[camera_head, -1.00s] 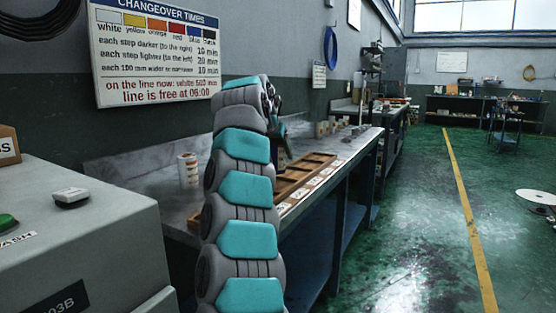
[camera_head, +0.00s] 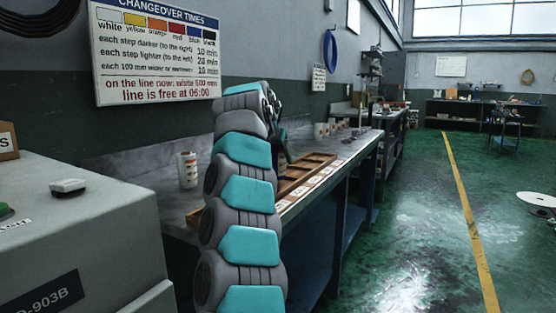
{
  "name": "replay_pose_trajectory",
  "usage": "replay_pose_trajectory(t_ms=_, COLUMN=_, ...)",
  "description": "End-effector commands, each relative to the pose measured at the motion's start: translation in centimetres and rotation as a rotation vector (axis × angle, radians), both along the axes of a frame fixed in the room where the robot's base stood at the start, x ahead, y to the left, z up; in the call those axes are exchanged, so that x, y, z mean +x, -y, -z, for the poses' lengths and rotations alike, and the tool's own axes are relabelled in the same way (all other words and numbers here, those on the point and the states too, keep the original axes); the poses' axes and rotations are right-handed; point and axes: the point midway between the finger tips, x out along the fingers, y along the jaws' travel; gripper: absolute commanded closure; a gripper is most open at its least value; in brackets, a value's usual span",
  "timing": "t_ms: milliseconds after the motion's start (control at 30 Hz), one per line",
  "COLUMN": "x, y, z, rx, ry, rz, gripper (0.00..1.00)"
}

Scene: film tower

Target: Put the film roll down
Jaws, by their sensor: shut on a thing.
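My arm rises through the middle of the view, bends at the top and reaches down over the workbench (camera_head: 150,160). Only a dark part of my gripper (camera_head: 284,152) shows behind the arm, above the far side of a brown wooden tray (camera_head: 318,160). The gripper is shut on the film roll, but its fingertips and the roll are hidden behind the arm. The tray has compartments and a row of white labels (camera_head: 303,187) along its front edge. I cannot tell whether the roll touches the tray.
A white cup (camera_head: 188,170) stands on the bench left of my arm. A grey cabinet (camera_head: 90,235) with buttons fills the lower left. Small containers (camera_head: 322,130) stand farther back on the bench. The green floor (camera_head: 400,230) to the right is open, with a yellow line.

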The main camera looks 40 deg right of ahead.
Motion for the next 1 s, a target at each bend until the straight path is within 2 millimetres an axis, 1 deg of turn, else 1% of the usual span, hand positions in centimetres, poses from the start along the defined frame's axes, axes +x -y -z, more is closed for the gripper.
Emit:
replay_pose_trajectory(t_ms=33, x=0.1, y=0.0, z=0.8, rx=0.005, ry=-0.010, rz=0.000, gripper=1.00)
replay_pose_trajectory(t_ms=100, x=0.1, y=0.0, z=0.8, rx=0.006, ry=-0.012, rz=-0.001, gripper=1.00)
replay_pose_trajectory(t_ms=133, x=0.1, y=0.0, z=0.9, rx=0.007, ry=-0.013, rz=0.000, gripper=0.29)
replay_pose_trajectory(t_ms=367, x=0.2, y=0.0, z=1.2, rx=0.009, ry=-0.017, rz=-0.001, gripper=0.03)
replay_pose_trajectory(t_ms=400, x=0.2, y=0.0, z=1.2, rx=0.009, ry=-0.018, rz=0.000, gripper=0.01)
replay_pose_trajectory(t_ms=600, x=0.2, y=0.0, z=1.4, rx=0.010, ry=-0.021, rz=0.000, gripper=0.01)
replay_pose_trajectory(t_ms=700, x=0.2, y=0.0, z=1.1, rx=0.011, ry=-0.022, rz=-0.001, gripper=0.01)
replay_pose_trajectory(t_ms=767, x=0.2, y=-0.1, z=0.7, rx=0.011, ry=-0.022, rz=-0.001, gripper=0.01)
replay_pose_trajectory(t_ms=867, x=0.3, y=-0.1, z=-0.6, rx=0.010, ry=-0.021, rz=-0.002, gripper=0.01)
replay_pose_trajectory(t_ms=900, x=-0.2, y=-0.6, z=-0.7, rx=0.008, ry=-0.018, rz=-0.001, gripper=0.01)
replay_pose_trajectory(t_ms=1000, x=-1.1, y=-1.9, z=-2.5, rx=0.004, ry=-0.010, rz=-0.001, gripper=0.01)
